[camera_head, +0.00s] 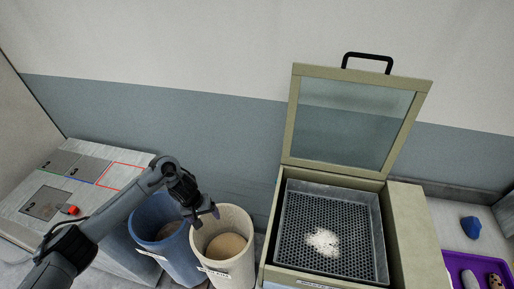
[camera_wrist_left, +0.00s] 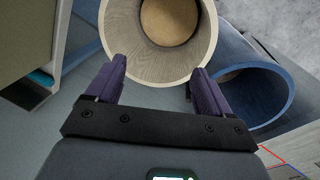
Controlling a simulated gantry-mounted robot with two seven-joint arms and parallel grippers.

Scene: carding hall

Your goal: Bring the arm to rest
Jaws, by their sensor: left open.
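My left gripper (camera_head: 207,214) is open and empty. It hangs above the rim area between the blue bin and the cream bin in the head view. In the left wrist view its two purple fingers (camera_wrist_left: 158,88) are spread apart, with the cream bin's rim beyond them. My left arm reaches in from the lower left. My right gripper is in neither view.
The cream bin (camera_head: 242,265) holds something tan, and the blue bin (camera_head: 146,222) stands beside it. A box (camera_head: 285,225) with its glazed lid raised holds a perforated tray (camera_head: 340,194) with white fluff. A purple tray (camera_head: 452,262) is at right, a grey bench (camera_head: 104,234) at left.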

